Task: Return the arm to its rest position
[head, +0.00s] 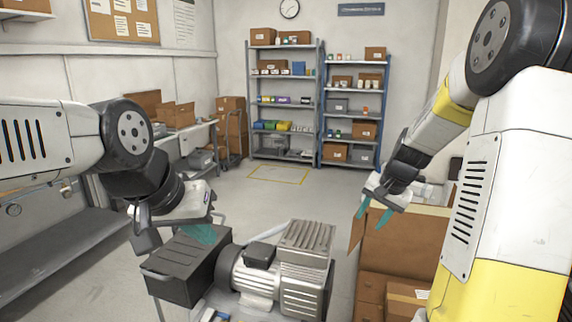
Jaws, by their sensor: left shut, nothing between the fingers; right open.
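My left arm comes in from the left, and its gripper (200,234) is shut and empty. Its teal fingertips are at the top of a black box (172,276) on the near work surface; I cannot tell whether they touch it. A grey compressor (305,250) with a finned block and motor sits just right of the black box. My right arm is raised on the right. Its gripper (372,214) is open and empty, with teal fingers pointing down near an open cardboard box (405,250).
More cardboard boxes (408,297) are stacked below the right gripper. Metal shelves (283,108) and blue-framed shelves (350,122) stand at the back wall. A workbench (60,245) runs along the left. The floor (290,202) in the middle is clear, with a yellow marked rectangle.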

